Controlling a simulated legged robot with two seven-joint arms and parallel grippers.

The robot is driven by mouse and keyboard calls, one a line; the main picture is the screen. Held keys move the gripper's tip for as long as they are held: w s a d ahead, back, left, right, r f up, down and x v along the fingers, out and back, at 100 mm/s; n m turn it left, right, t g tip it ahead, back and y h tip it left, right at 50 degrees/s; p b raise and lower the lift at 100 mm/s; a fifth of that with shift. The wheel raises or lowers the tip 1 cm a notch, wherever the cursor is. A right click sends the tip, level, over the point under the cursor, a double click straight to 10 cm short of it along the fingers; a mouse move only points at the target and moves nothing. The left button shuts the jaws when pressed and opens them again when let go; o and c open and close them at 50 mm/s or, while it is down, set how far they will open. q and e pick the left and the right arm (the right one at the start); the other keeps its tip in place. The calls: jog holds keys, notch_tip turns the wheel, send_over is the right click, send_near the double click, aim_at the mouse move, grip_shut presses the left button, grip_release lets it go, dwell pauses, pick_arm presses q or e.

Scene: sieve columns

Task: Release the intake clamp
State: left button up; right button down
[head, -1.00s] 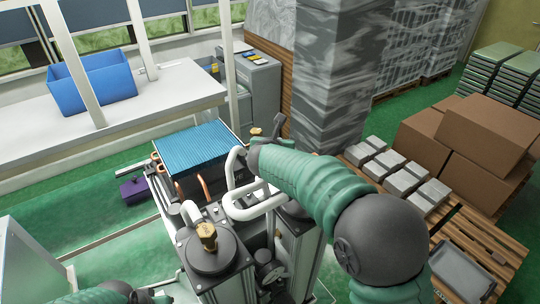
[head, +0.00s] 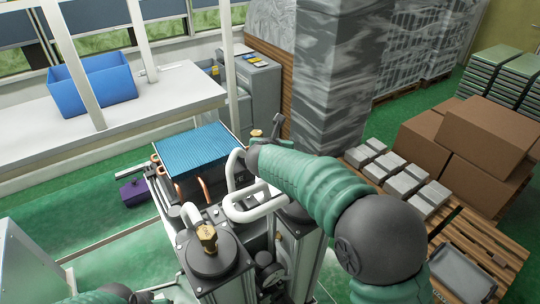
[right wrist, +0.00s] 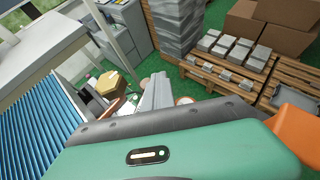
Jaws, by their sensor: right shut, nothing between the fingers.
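The machine has two dark columns with white looped pipes (head: 250,205). The near column (head: 212,262) carries a brass hex fitting (head: 207,236) on its round lid. A second brass fitting (head: 256,133) shows by the end of my right arm; a brass hex knob (right wrist: 122,84) also shows in the right wrist view. I cannot clearly pick out the intake clamp; my right arm hides part of the far column. My left gripper (head: 145,297) is low at the bottom edge, its fingers unclear.
A blue ribbed panel (head: 198,150) with copper pipes lies behind the columns. A white bench (head: 150,108) holds a blue bin (head: 95,82). Pallets with grey blocks (head: 405,185) and cartons (head: 480,135) stand at the right. Green floor is open at the left.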

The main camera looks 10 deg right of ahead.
jog(key=shift+a, duration=0.1)
dwell(0.6)
jog(key=shift+s+a, duration=0.35)
jog(key=shift+a, duration=0.35)
jog(key=b+v, duration=0.4)
jog(key=v, duration=1.2)
jog(key=shift+s+a, duration=0.15)
jog(key=shift+s, duration=0.25)
jog(key=shift+r, duration=0.25)
